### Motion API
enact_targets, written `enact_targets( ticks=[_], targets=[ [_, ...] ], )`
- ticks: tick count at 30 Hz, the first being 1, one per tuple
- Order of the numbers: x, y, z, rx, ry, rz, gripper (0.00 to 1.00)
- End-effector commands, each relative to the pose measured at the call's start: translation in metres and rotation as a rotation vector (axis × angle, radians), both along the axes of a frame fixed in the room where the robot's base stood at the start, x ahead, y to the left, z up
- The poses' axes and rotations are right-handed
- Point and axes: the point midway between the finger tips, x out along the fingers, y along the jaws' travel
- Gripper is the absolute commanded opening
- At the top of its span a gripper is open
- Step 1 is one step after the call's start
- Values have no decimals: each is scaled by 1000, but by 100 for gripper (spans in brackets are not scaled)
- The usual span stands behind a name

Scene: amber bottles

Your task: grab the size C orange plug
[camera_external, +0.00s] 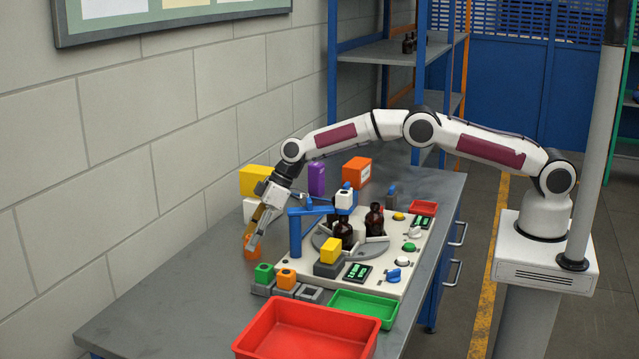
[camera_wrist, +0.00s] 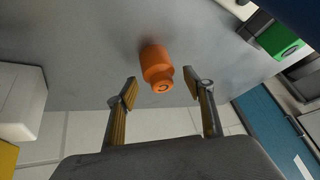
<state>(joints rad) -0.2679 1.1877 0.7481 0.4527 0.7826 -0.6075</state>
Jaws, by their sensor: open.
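An orange plug (camera_external: 251,253) stands on the grey table near the wall, left of the plug holders. In the wrist view the orange plug (camera_wrist: 156,63) has a wide body and a narrower top with a dark mark, which may be a C but is too small to read surely. My gripper (camera_external: 251,241) is open and low over it. In the wrist view my gripper (camera_wrist: 161,88) has one yellow-padded finger on each side, with the plug between and slightly beyond the tips, touching neither. A second orange plug (camera_external: 286,279) sits in a grey holder.
A green plug (camera_external: 264,273) sits in the holder beside it; it also shows in the wrist view (camera_wrist: 281,40). A white box (camera_external: 253,208) and yellow box (camera_external: 257,180) stand behind my gripper. A red tray (camera_external: 308,325) is at the front. The table's left front is clear.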

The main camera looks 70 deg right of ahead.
Motion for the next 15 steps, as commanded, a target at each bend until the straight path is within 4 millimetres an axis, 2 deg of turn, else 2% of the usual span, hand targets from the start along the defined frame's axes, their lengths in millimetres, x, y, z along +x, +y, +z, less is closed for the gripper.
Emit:
enact_targets(
  ticks=[10, 15],
  targets=[
    [0, 0, 0, 0, 0, 0, 52],
    [0, 0, 0, 0, 0, 0, 10]
  ],
)
